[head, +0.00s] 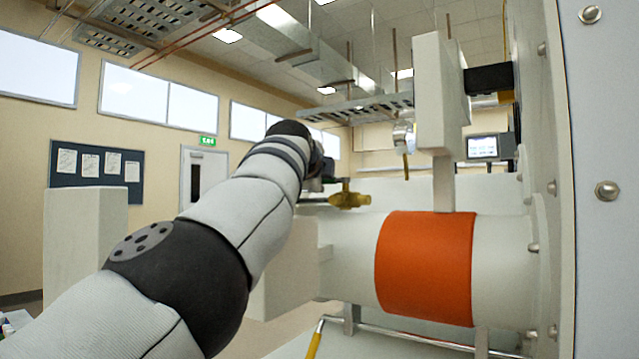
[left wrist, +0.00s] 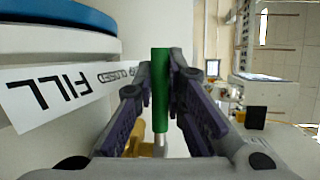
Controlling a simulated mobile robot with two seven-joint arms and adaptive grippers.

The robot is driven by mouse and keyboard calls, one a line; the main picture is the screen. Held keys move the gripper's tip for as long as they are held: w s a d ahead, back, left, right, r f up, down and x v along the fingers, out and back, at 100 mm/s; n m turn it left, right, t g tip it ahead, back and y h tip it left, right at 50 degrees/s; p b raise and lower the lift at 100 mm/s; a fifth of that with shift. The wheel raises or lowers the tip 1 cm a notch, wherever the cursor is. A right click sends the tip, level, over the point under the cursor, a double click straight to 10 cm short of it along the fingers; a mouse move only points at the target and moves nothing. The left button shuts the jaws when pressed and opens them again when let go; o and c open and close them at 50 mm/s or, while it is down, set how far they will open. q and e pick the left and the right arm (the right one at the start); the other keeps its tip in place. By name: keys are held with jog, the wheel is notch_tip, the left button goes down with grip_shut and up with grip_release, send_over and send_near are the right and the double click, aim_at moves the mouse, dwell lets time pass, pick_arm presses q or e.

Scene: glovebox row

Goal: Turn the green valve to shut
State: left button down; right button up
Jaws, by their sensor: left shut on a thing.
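The green valve handle (left wrist: 160,90) stands between the fingers of my left gripper (left wrist: 161,85) in the left wrist view. The gripper is shut on it. A metal stem shows below the handle, with a yellow brass part (left wrist: 140,137) partly hidden behind the fingers. A white label (left wrist: 62,92) beside the handle reads "FILL" and "CLOSED", upside down. My right gripper is not in view.
A large white cylinder with an orange band (head: 425,268) lies to the right of my arm in the head view. A grey bolted panel (head: 610,120) fills the right edge.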

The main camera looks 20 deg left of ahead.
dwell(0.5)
pick_arm(q)
jog(key=c, duration=1.6)
grip_release()
jog(key=shift+c, duration=0.2)
